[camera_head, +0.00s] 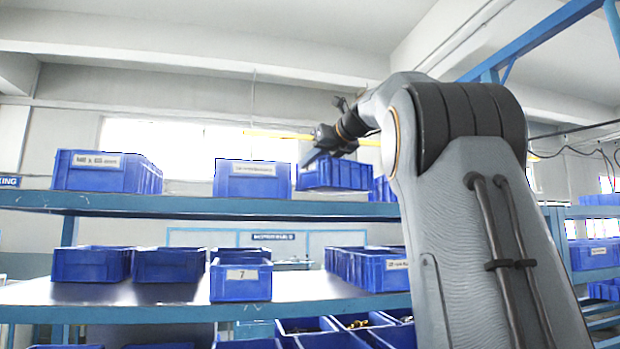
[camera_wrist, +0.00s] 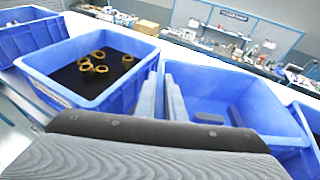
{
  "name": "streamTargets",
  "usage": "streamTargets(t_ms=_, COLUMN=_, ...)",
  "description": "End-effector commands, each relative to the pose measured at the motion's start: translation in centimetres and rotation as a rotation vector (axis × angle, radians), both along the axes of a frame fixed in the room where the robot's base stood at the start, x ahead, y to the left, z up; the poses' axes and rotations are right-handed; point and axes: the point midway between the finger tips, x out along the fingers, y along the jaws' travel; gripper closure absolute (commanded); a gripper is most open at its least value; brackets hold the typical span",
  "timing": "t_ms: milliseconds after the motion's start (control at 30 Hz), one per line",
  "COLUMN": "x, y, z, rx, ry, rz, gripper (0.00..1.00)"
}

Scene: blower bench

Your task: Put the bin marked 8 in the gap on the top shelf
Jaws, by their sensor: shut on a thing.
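My gripper (camera_head: 316,154) is shut on the wall of a blue bin (camera_head: 335,176) at the top shelf (camera_head: 200,206). No number shows on this bin, so I cannot read whether it is the 8. In the wrist view my gripper's fingers (camera_wrist: 173,98) pinch the left wall of this bin (camera_wrist: 262,120), which has a small dark piece inside. In the head view the bin hangs level at the shelf; I cannot tell whether it touches it. A labelled bin (camera_head: 252,180) stands just to its left, and another blue bin edge (camera_head: 383,190) shows to its right.
A bin with several yellow rings (camera_wrist: 90,68) stands close left of the held bin in the wrist view. A long bin (camera_head: 105,172) is at the top shelf's left. Below, the bin marked 7 (camera_head: 240,284) and other bins stand on the lower shelf (camera_head: 150,300). My arm hides the right side.

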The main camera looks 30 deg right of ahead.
Motion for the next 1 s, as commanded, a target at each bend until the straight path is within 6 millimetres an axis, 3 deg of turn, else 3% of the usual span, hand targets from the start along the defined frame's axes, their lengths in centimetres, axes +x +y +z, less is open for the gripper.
streamTargets(t_ms=300, x=-0.1, y=0.0, z=-3.2, rx=-0.001, ry=0.0, rz=-0.002, gripper=1.0)
streamTargets(t_ms=767, x=-0.1, y=0.0, z=-4.0, rx=-0.002, ry=-0.001, rz=0.0, gripper=1.0)
streamTargets(t_ms=800, x=0.0, y=0.0, z=-4.1, rx=0.0, ry=0.001, rz=0.0, gripper=0.87)
streamTargets(t_ms=900, x=0.0, y=0.0, z=-4.1, rx=0.0, ry=0.001, rz=-0.001, gripper=0.72)
streamTargets(t_ms=1000, x=0.0, y=0.0, z=-4.1, rx=0.0, ry=0.001, rz=-0.001, gripper=0.72)
